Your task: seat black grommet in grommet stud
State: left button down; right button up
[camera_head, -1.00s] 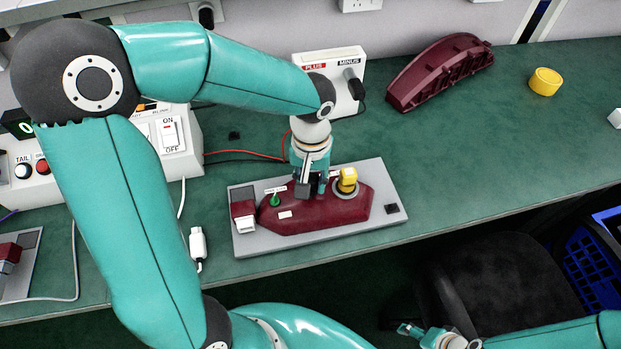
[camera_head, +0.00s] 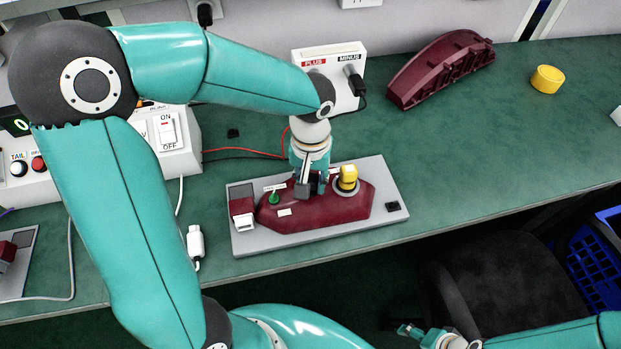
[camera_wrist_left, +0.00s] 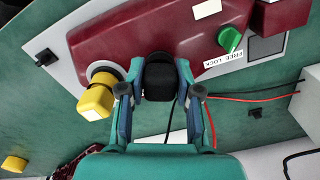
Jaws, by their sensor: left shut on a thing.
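My left gripper (camera_head: 310,187) points down over the dark red lamp housing (camera_head: 325,213), between the green knob and the yellow cap. In the left wrist view, its two fingers (camera_wrist_left: 160,95) are shut on the black grommet (camera_wrist_left: 160,75), which sits against or just above the housing's edge. I cannot tell whether it touches. The grommet stud is not distinguishable; the grommet and fingers may hide it. My right gripper (camera_head: 408,330) is low at the bottom of the head view, away from the housing, too small to read.
The housing lies on a grey plate (camera_head: 245,243) with a yellow cap (camera_head: 348,174) and green knob (camera_head: 273,198). A PLUS/MINUS box (camera_head: 325,55), red and black wires, a second red lamp part (camera_head: 440,68) and a yellow cylinder (camera_head: 546,79) are behind.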

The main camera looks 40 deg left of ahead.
pick_arm(q)
jog(key=shift+f+b, duration=0.7)
jog(key=shift+f, duration=0.2)
jog(key=c, duration=0.7)
grip_release()
jog(key=shift+r, duration=0.1)
notch_tip(320, 180, up, 12)
jog(key=shift+f, duration=0.1)
